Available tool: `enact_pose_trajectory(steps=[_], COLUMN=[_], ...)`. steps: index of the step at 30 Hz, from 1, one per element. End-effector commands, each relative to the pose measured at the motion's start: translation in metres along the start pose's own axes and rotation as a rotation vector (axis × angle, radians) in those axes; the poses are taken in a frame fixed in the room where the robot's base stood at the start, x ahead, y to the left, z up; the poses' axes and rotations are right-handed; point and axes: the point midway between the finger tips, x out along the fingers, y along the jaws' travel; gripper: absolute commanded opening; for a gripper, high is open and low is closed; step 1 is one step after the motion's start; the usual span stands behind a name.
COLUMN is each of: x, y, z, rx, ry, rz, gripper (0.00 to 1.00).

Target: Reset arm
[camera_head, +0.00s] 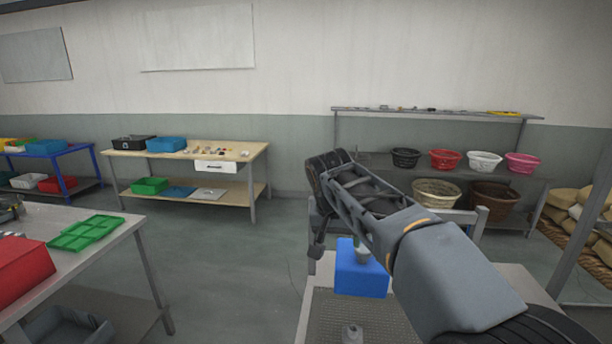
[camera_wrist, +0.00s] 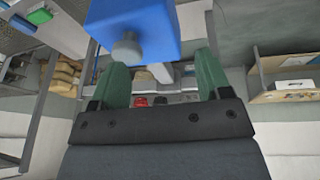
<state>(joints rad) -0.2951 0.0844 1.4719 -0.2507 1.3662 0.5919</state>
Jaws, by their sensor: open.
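My gripper (camera_wrist: 162,72) is open in the wrist view, with its two green fingers apart and nothing between them. A blue box (camera_wrist: 150,22) with a grey round knob (camera_wrist: 127,48) fills the top of that view, just beyond the fingers. In the head view the blue box (camera_head: 352,272) sits on a metal table (camera_head: 318,310) under my arm. My raised arm reaches from the lower right toward the middle and hides part of the table. The fingers cannot be made out clearly in the head view.
A wooden bench (camera_head: 240,152) with bins stands at the back. A shelf (camera_head: 380,168) with several bowls stands behind my arm. A table at left holds a red box (camera_head: 22,268) and a green tray (camera_head: 86,233). Open floor (camera_head: 220,265) lies between the tables.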

Motion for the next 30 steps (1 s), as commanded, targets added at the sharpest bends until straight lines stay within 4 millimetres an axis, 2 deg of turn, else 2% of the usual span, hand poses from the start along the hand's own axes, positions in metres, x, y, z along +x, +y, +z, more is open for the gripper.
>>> enact_pose_trajectory(steps=[3,7,12,16,19,24,30], x=[0.026,0.053,0.082,0.094,0.094,0.085,0.085], y=[0.02,0.047,0.081,0.102,0.113,0.123,0.124], z=[0.038,0.086,0.148,0.184,0.197,0.194,0.193], rx=[-0.173,-0.307,-0.354,-0.304,-0.272,-0.241,-0.235], ry=[-0.008,0.004,0.028,0.037,0.047,0.089,0.089], rz=[-0.066,-0.133,-0.182,-0.193,-0.189,-0.184,-0.181], gripper=[0.71,0.71,0.71,0.71,0.71,0.71,0.71])
